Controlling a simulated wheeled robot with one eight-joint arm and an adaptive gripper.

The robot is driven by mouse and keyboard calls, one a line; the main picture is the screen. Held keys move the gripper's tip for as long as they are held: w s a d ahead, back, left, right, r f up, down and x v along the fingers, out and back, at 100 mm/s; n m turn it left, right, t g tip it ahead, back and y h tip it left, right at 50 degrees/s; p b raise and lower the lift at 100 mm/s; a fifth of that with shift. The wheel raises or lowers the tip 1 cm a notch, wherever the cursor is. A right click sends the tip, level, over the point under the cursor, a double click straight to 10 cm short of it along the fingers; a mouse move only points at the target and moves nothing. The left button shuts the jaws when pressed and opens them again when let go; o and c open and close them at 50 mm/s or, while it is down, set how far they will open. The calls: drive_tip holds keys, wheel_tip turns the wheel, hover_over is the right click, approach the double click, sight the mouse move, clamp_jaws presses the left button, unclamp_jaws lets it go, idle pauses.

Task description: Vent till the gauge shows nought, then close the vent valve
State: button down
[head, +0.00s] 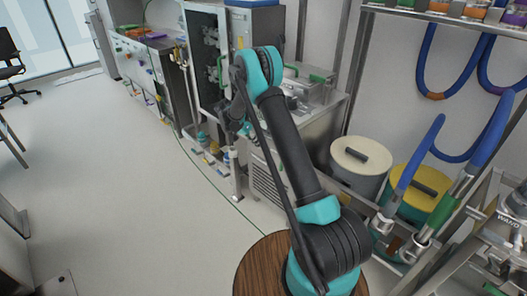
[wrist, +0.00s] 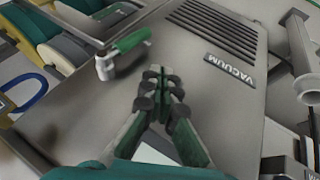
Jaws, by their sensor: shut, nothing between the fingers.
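A green-handled metal lever (wrist: 130,42) sits on a grey panel (wrist: 190,50) in the wrist view; I cannot tell whether it is the vent valve. The panel carries a dark label reading VACUUM (wrist: 229,68). My gripper (wrist: 160,76) is shut and empty, its fingertips together in front of the panel, just right of and below the lever. They look apart from it. In the head view my arm hides much of the gripper. A green handle (head: 319,78) also shows on the metal cabinet there. I can make out no gauge reading in either view.
Two lidded drums, one cream (head: 361,154) and one yellow (head: 422,186), stand right of my arm. Blue hoses (head: 428,60) hang above them. A pale flanged pipe (wrist: 304,60) stands at the wrist view's right. The floor (head: 130,190) at left is mostly clear.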

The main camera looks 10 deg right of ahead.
drive_tip(key=s+d+f, duration=0.3)
drive_tip(key=d+f, duration=0.5)
idle(0.4)
drive_tip(key=shift+s+d, duration=0.1)
drive_tip(key=shift+s+d+f, duration=0.3)
drive_tip(key=shift+s+d, duration=0.15)
drive_tip(key=shift+s, duration=0.15)
